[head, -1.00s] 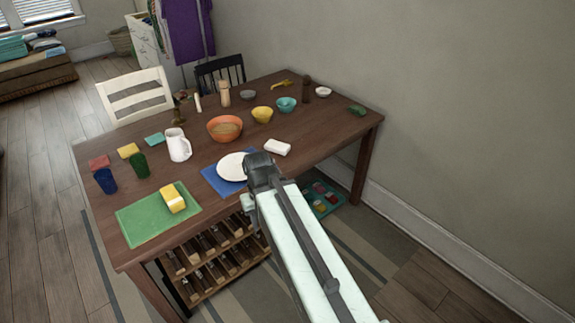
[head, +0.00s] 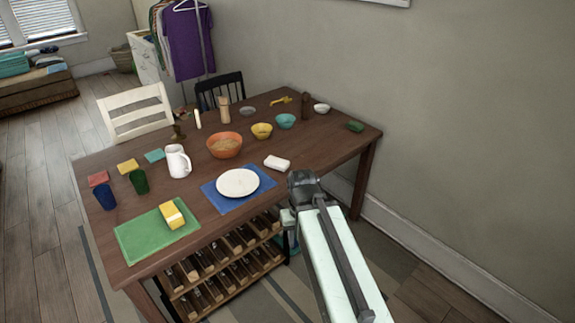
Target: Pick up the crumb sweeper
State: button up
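No label marks the crumb sweeper, so I cannot tell for sure which object it is. A small white rounded block (head: 277,162), which may be it, lies on the brown table (head: 305,150) behind the white plate, near the table's right front edge. A dark green rounded item (head: 355,126) lies at the far right corner. My gripper end (head: 303,188) is at the table's right front edge, in front and to the right of the white block and apart from it in the picture. Its fingers are hidden by my arm, so its opening does not show.
A white plate (head: 238,182) sits on a blue mat (head: 211,194). A yellow and white box (head: 172,215) lies on a green mat (head: 140,237). A bottle rack (head: 235,262) is below. The wall (head: 460,130) bounds the right.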

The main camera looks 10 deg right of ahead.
aim_at(278, 164)
jog(key=i, duration=1)
jog(key=u, duration=1.25)
jog(key=i, duration=0.4)
jog(key=u, duration=0.3)
